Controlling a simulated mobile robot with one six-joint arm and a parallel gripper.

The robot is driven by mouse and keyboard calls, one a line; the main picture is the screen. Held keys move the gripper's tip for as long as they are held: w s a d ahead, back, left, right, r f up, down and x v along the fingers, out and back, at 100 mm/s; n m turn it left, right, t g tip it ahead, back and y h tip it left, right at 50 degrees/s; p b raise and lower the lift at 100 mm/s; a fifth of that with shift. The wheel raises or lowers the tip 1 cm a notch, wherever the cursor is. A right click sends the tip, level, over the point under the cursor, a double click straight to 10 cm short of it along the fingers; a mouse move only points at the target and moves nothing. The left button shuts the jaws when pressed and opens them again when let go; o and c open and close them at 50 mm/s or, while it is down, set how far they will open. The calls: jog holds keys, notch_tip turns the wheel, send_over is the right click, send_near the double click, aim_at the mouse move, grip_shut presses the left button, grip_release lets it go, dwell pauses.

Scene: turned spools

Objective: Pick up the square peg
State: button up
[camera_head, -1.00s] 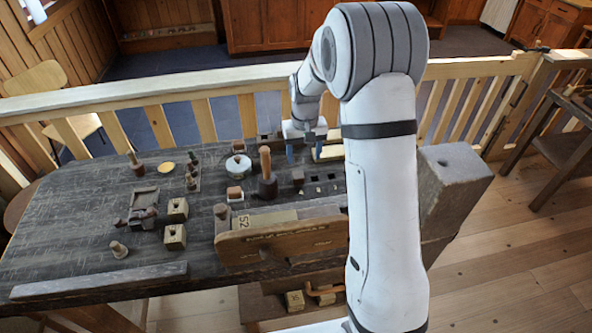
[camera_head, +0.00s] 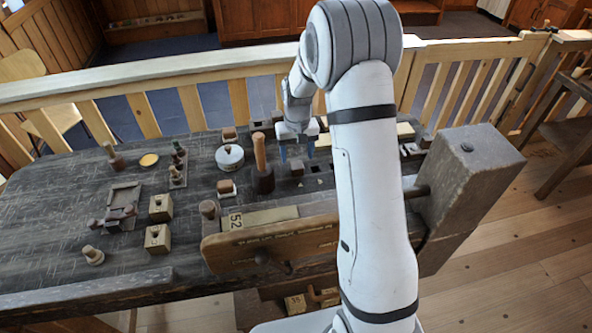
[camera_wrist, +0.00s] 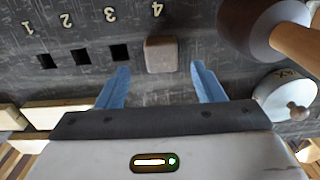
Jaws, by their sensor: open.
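The square peg (camera_wrist: 160,54) is a brown block with rounded corners, standing in the row of square holes by the number 4 in the wrist view. It also shows in the head view (camera_head: 297,169), small and dark, just in front of my fingers. My gripper (camera_wrist: 160,68) is open and empty, its blue fingers spread to either side of the peg's line. The peg lies slightly beyond the fingertips in the wrist view. In the head view my gripper (camera_head: 297,150) hangs above the bench; its exact height is hard to tell.
A mallet (camera_head: 262,178) stands close to the left of the peg, with a lidded white pot (camera_head: 229,158) farther left. Empty square holes (camera_wrist: 81,56) continue the peg's row. Wooden blocks (camera_head: 160,207) sit at left. A railing (camera_head: 190,98) runs behind the bench (camera_head: 60,220).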

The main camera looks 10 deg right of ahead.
aim_at(297, 165)
jog(key=f, duration=0.2)
jog(key=f+p, duration=0.1)
jog(key=f, duration=0.2)
jog(key=shift+s+a, duration=0.15)
jog(key=shift+s, duration=0.05)
jog(key=shift+r, duration=0.1)
jog(key=shift+c, duration=0.4)
jog(key=c, duration=1)
jog(key=shift+r, duration=0.1)
